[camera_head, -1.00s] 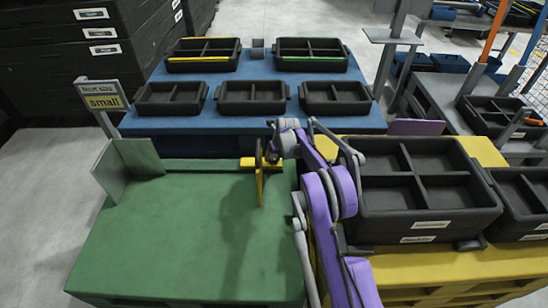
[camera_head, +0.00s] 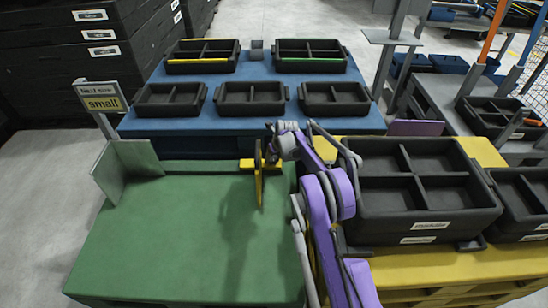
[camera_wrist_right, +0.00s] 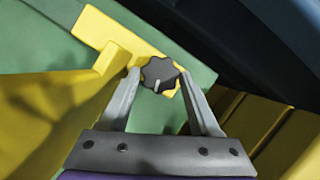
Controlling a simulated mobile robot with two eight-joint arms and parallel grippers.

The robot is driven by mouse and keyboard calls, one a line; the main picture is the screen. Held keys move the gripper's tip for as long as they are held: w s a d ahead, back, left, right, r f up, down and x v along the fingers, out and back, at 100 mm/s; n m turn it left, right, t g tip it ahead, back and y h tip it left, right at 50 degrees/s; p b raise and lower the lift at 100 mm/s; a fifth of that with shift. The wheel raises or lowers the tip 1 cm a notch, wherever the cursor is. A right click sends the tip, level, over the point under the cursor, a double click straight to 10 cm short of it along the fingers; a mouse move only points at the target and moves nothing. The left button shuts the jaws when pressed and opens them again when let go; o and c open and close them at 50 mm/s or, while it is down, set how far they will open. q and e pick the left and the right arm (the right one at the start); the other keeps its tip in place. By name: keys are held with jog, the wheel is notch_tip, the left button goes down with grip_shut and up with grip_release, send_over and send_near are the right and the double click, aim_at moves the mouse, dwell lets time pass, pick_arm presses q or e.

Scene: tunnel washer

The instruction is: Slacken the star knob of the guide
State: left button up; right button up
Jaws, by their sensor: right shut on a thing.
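The star knob (camera_wrist_right: 160,71) is black and lobed with a pale pointer line, and sits on the yellow guide (camera_wrist_right: 106,38) in the right wrist view. The pointer line runs towards the bottom of that view. My right gripper (camera_wrist_right: 159,77) is shut on the knob, with one grey finger on each side of it. In the head view the guide (camera_head: 260,188) stands at the far right part of the green table (camera_head: 170,240), and my right gripper (camera_head: 271,146) reaches it from the right. The knob is too small to make out there. My left gripper is not in view.
A grey-green corner stop (camera_head: 135,160) and a sign reading "Next size small" (camera_head: 102,97) stand at the table's far left. A blue table (camera_head: 210,124) with several black trays lies behind. A large black crate (camera_head: 425,226) sits on the yellow platform to the right.

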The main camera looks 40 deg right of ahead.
jog(key=shift+n, duration=0.3)
jog(key=n, duration=0.2)
jog(key=n+y, duration=0.1)
jog(key=n, duration=0.1)
jog(key=n+y, duration=0.1)
jog(key=shift+d+n+b, duration=0.3)
jog(key=shift+n+b, duration=0.1)
jog(key=shift+w+d+n+g+y+b, duration=0.1)
jog(key=shift+n+g+y+b, duration=0.3)
jog(key=shift+n, duration=0.65)
jog(key=shift+d+n+g+y+b, duration=0.1)
jog(key=shift+n+g+y+b, duration=0.3)
jog(key=shift+n, duration=0.65)
jog(key=o, duration=1.1)
jog(key=shift+r, duration=0.1)
